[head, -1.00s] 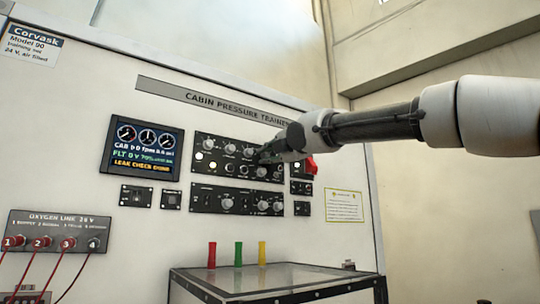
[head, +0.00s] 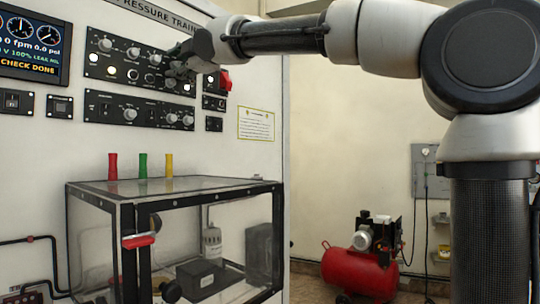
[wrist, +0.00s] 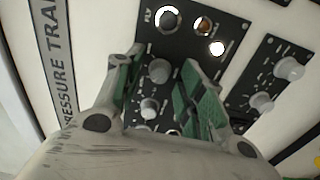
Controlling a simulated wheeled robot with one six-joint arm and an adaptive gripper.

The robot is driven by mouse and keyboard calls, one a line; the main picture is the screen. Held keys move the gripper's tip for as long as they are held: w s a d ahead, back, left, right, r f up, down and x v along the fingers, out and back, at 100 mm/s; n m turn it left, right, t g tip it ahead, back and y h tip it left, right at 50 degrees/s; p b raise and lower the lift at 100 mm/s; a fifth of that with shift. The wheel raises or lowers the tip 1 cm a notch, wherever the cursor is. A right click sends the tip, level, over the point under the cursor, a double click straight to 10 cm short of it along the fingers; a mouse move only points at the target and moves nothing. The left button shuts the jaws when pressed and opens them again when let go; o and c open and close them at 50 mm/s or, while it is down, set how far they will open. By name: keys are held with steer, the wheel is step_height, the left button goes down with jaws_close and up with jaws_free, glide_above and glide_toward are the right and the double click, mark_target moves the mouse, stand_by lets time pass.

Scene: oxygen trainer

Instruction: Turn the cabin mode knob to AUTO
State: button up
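The upper black knob panel (head: 120,58) on the trainer's white front carries several pale knobs and lit round buttons. My gripper (head: 178,68) is at its right end and hides part of it in the head view. In the wrist view, my gripper (wrist: 160,68) has its two green-padded fingers spread apart. A grey knob (wrist: 158,70) shows in the gap between them, and another knob (wrist: 150,106) lies lower in the same gap. I cannot tell whether a finger touches either. The knob labels and the AUTO mark are too small to read, so I cannot tell which is the cabin mode knob.
A red part (head: 224,80) sits just right of my gripper. A lower knob panel (head: 135,111) is below. A glass-topped case (head: 230,185) stands beneath, bearing red, green and yellow pegs. A red compressor (head: 360,265) is on the floor at right.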

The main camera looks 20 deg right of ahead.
steer(key=m, duration=0.8)
steer(key=shift+r+m, duration=0.1)
steer(key=shift+m, duration=0.3)
steer(key=m, duration=0.6)
steer(key=shift+m+h, duration=0.3)
steer(key=shift+s+d+r+m, duration=0.1)
steer(key=shift+s+d+m, duration=0.15)
steer(key=shift+m, duration=0.35)
steer(key=v, duration=0.8)
steer(key=s+d+f+m+g+h, duration=0.1)
steer(key=d+f+m+g+h, duration=0.1)
steer(key=d+f, duration=0.7)
steer(key=d+f+m+g+h, duration=0.1)
steer(key=d+f+m+h, duration=0.1)
steer(key=d+f+h, duration=0.3)
steer(key=d+f, duration=0.4)
steer(key=f, duration=0.7)
steer(key=shift+s+g, duration=0.4)
